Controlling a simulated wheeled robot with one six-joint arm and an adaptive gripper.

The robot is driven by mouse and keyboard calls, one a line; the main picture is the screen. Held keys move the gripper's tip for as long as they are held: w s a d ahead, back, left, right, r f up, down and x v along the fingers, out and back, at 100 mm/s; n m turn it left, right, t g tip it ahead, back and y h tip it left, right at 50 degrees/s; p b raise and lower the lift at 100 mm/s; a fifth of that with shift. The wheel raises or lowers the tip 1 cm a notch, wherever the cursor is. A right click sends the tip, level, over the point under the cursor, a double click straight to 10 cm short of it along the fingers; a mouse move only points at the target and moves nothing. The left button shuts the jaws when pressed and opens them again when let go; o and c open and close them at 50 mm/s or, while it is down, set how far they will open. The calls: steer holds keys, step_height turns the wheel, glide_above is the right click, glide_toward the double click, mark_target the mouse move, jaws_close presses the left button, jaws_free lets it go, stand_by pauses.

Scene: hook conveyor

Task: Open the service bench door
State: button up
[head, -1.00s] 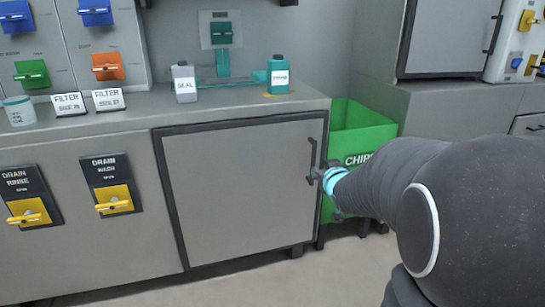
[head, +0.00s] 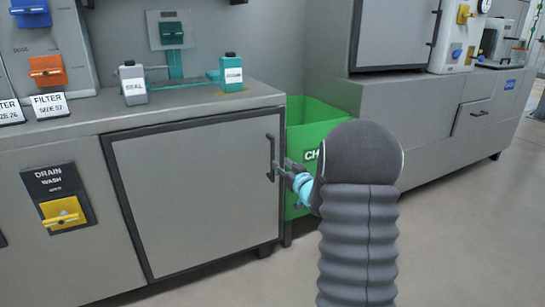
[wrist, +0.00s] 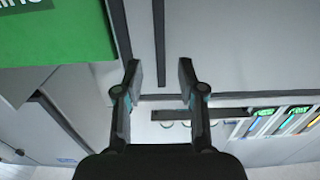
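The service bench door (head: 195,195) is a grey panel with a dark frame, and it looks closed. Its dark vertical handle (head: 270,150) is near the door's right edge. My gripper (head: 281,172) is at the lower part of this handle in the head view. In the wrist view my gripper (wrist: 159,76) has its two fingers spread apart. A thin dark upright bar, which looks like the handle (wrist: 159,40), runs between the fingers with gaps on both sides. The fingertips are small in the head view, so contact is unclear there.
A green bin (head: 298,125) stands right of the door, close behind my arm. Bottles (head: 233,73) and filter signs (head: 50,104) stand on the bench top. Yellow drain valve (head: 63,212) is left of the door. The floor in front is clear.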

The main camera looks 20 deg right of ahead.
mark_target(273, 156)
steer(key=w, duration=0.8)
steer(key=shift+a, duration=0.15)
jaws_close()
